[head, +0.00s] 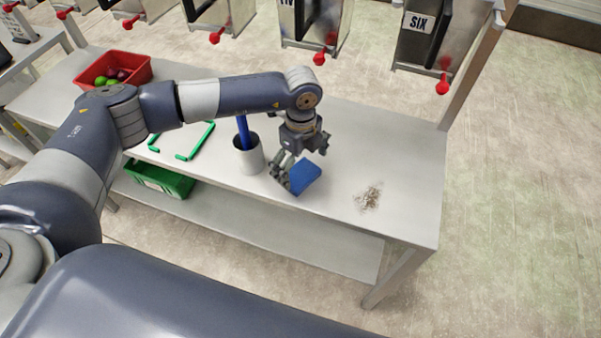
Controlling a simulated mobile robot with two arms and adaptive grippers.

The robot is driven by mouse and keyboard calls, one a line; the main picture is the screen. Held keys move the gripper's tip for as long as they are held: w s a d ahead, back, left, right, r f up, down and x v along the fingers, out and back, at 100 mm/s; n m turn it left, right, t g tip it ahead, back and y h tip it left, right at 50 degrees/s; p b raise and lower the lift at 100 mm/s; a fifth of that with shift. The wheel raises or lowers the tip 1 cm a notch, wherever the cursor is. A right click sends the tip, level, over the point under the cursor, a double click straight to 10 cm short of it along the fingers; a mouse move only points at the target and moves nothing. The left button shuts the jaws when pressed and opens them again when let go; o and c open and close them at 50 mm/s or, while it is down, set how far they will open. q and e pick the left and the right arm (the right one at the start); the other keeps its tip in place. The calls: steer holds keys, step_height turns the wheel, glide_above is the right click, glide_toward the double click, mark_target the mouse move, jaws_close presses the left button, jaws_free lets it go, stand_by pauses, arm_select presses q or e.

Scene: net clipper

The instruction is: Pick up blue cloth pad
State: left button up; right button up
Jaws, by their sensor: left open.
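The blue cloth pad (304,178) is on the grey table near its front edge, right of the grey cup. My left gripper (290,174) points down at the pad's left side. Its fingers are open and overlap the pad's left part in the picture, so I cannot tell whether they touch it. The pad looks tilted, and its left edge is hidden behind the fingers. My right gripper is not in the head view.
A grey cup (248,158) with a blue handle stands just left of the gripper. A grey-brown crumb pile (368,197) lies to the right. A green frame (187,157) and a red bin (139,72) are farther left. A green crate (160,180) sits below.

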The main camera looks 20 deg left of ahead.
mark_target(300, 174)
arm_select(q)
steer(key=shift+f, duration=1.55)
steer(key=c, duration=0.9)
steer(key=shift+o, duration=0.2)
steer(key=shift+r, duration=0.2)
steer(key=shift+r, duration=0.2)
step_height(300, 174, up, 2)
steer(key=shift+r+b, duration=0.2)
steer(key=shift+b, duration=0.4)
steer(key=s+r+b, duration=0.2)
steer(key=s+b, duration=0.1)
steer(key=s, duration=1.3)
steer(key=shift+d, duration=0.25)
